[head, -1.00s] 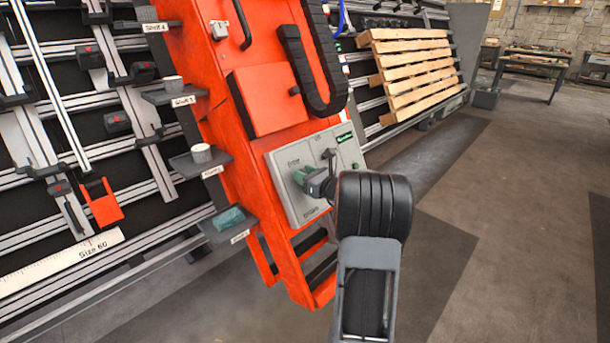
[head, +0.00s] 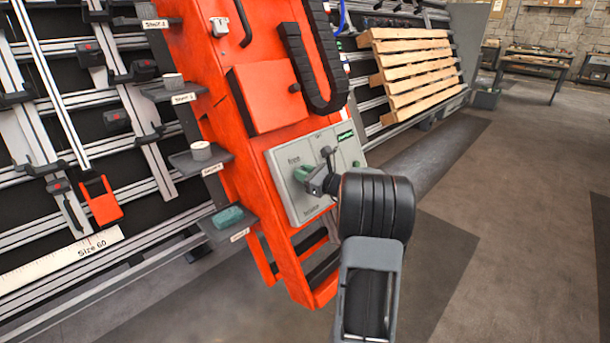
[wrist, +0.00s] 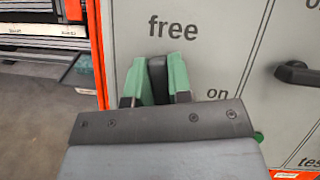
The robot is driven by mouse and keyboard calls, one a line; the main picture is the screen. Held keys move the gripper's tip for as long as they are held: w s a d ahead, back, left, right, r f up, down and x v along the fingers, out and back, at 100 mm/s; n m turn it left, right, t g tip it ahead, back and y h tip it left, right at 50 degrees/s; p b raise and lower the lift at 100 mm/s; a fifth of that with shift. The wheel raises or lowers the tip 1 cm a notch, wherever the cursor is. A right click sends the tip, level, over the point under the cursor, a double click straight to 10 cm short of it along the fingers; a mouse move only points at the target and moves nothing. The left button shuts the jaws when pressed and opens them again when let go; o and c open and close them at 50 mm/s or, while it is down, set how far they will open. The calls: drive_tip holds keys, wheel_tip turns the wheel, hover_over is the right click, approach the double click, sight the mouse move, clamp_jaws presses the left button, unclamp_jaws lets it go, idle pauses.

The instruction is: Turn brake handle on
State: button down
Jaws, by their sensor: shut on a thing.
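The brake handle (wrist: 157,76) is a dark lever on a light grey panel (wrist: 205,30). In the wrist view it stands upright between my green fingertips, just below the word "free". The word "on" is on the panel to the right of the fingers. My gripper (wrist: 160,85) is shut on this handle. In the head view, my gripper (head: 303,173) is at the left part of the panel (head: 283,196), and it hides most of the handle.
A second black handle (wrist: 297,73) sits on the panel to the right; it also shows in the head view (head: 327,154). The panel is on an orange gantry (head: 262,90). Small shelves (head: 228,222) stick out to its left. Open floor (head: 470,200) lies to the right.

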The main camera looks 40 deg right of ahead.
drive_tip(key=n, duration=0.1)
drive_tip(key=n+g+y, duration=0.1)
drive_tip(key=n, duration=0.1)
drive_tip(key=n+y, duration=0.1)
drive_tip(key=n, duration=0.1)
drive_tip(key=shift+s+a+f+b, duration=0.1)
drive_tip(key=shift+a+f+b, duration=0.05)
drive_tip(key=shift+a+b, duration=0.2)
drive_tip(key=n+g, duration=0.1)
drive_tip(key=n, duration=0.1)
drive_tip(key=n+g+y, duration=0.1)
drive_tip(key=n+g, duration=0.1)
drive_tip(key=n, duration=0.1)
drive_tip(key=shift+s+a+f+n+y, duration=0.25)
drive_tip(key=shift+n+y, duration=0.05)
drive_tip(key=n, duration=0.1)
drive_tip(key=n+g, duration=0.1)
drive_tip(key=n, duration=0.1)
drive_tip(key=shift+s+a+f+n, duration=0.15)
drive_tip(key=shift+f+n, duration=0.1)
drive_tip(key=shift+n, duration=0.05)
drive_tip(key=shift+s+f+n+g, duration=0.1)
drive_tip(key=shift+f+n+g, duration=0.1)
drive_tip(key=shift+n+g, duration=0.5)
drive_tip(key=shift+s+f+n+g, duration=0.15)
drive_tip(key=shift+n+g, duration=0.15)
drive_tip(key=shift+n, duration=0.7)
drive_tip(key=c, duration=1)
unclamp_jaws()
drive_tip(key=shift+c, duration=0.2)
